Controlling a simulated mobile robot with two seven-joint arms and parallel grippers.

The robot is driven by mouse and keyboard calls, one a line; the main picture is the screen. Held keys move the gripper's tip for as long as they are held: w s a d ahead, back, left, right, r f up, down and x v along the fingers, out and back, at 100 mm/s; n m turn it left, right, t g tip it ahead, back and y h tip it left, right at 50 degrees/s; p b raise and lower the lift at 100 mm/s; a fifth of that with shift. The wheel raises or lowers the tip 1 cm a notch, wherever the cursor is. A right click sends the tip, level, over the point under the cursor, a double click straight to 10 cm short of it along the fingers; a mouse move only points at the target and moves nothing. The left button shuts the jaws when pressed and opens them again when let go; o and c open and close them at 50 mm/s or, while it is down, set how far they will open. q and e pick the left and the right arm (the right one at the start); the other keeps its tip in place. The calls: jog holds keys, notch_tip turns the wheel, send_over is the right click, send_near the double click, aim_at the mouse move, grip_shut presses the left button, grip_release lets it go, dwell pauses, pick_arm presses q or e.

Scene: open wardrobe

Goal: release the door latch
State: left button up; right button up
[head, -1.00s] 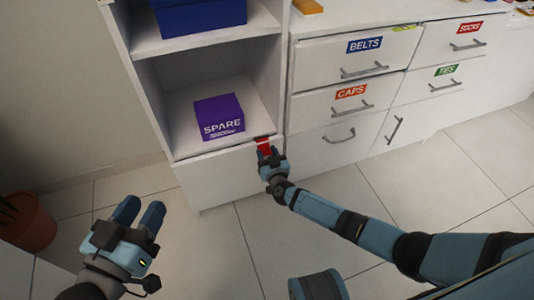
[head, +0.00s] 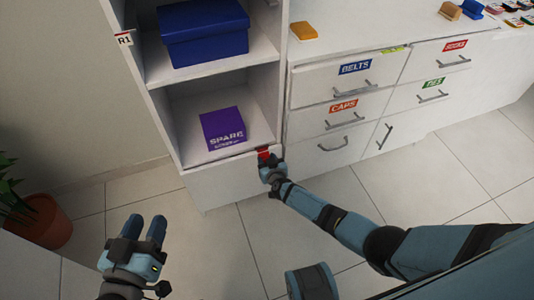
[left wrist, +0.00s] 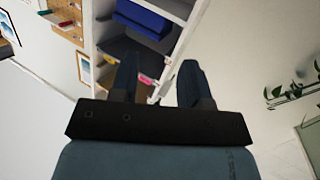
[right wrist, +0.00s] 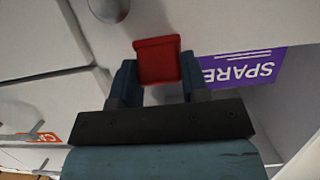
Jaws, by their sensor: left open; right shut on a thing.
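The red latch (head: 264,153) sits at the top right corner of the white lower door (head: 232,182), below the shelf with the purple SPARE box (head: 223,129). My right gripper (head: 268,164) is shut on the red latch. In the right wrist view the red latch (right wrist: 158,60) lies between the two fingers, with the purple box (right wrist: 245,66) beside it. My left gripper (head: 146,228) is open and empty, away from the wardrobe at the lower left. In the left wrist view its fingers (left wrist: 158,85) stand apart with nothing between them.
A blue box (head: 203,35) stands on the upper shelf. White drawers (head: 345,80) with grey handles are right of the latch. A potted plant (head: 40,222) stands at the far left. The tiled floor before the door is clear apart from my arms.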

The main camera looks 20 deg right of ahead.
jog(key=g+p, duration=0.1)
jog(key=p, duration=0.1)
jog(key=r+p, duration=0.1)
jog(key=p, duration=0.1)
jog(key=shift+w+d+r+g, duration=0.1)
jog(key=shift+w+r+g, duration=0.15)
jog(key=shift+g, duration=0.15)
jog(key=shift+f, duration=0.2)
jog(key=o, duration=0.9)
jog(key=shift+s, duration=0.1)
pick_arm(q)
jog(key=s+a+f+g+y, duration=0.2)
jog(key=a+f+g, duration=0.1)
jog(key=f, duration=0.3)
jog(key=shift+s+a+g+y, duration=0.15)
jog(key=shift+s+g+y, duration=0.05)
jog(key=shift+g+y, duration=0.1)
jog(key=shift+r, duration=0.1)
pick_arm(e)
jog(key=shift+s, duration=0.1)
